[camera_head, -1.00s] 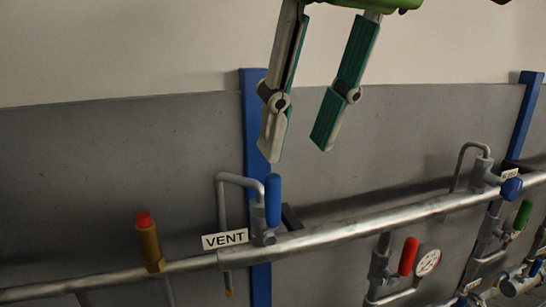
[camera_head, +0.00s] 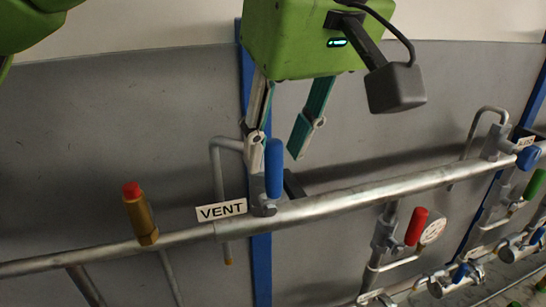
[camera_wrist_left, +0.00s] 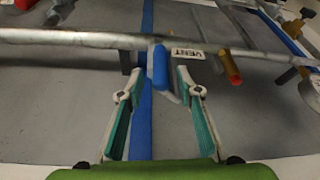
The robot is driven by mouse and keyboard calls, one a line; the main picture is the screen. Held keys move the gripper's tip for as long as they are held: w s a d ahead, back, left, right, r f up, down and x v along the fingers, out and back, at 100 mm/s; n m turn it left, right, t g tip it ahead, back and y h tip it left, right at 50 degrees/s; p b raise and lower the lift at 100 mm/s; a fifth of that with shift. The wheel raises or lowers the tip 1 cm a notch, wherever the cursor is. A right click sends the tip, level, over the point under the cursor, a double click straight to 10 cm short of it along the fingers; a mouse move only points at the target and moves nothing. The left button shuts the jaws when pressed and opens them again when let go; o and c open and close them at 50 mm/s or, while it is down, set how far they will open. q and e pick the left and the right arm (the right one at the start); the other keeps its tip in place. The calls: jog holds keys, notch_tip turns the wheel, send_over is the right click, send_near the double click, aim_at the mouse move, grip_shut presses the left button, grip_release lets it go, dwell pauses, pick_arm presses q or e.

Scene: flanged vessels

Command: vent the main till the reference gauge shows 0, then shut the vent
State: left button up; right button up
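The vent valve has an upright blue handle (camera_head: 274,169) on the main pipe (camera_head: 335,202), beside a white VENT label (camera_head: 221,210). A bent grey vent tube (camera_head: 217,180) rises and turns down beside it. My left gripper (camera_head: 275,150) is open and empty just above and around the handle's upper part. In the left wrist view the blue handle (camera_wrist_left: 160,66) stands between the two open fingertips (camera_wrist_left: 158,80), with no clear contact. A round white gauge (camera_head: 433,229) is partly hidden behind a red handle (camera_head: 416,226); its reading is too small to tell. My right gripper is out of view.
A brass fitting with a red cap (camera_head: 139,213) stands on the pipe left of the vent. Another valve with a blue knob (camera_head: 528,157) and several smaller valves are at the right. A blue post (camera_head: 261,270) and grey panel are behind.

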aim_at(273, 183)
pick_arm(q)
jog(key=shift+w+a+f, duration=0.1)
jog(key=shift+a+f, duration=0.1)
jog(key=shift+f, duration=1)
jog(key=shift+w+f, duration=0.25)
jog(key=shift+w, duration=0.05)
jog(key=shift+s, duration=0.1)
grip_shut()
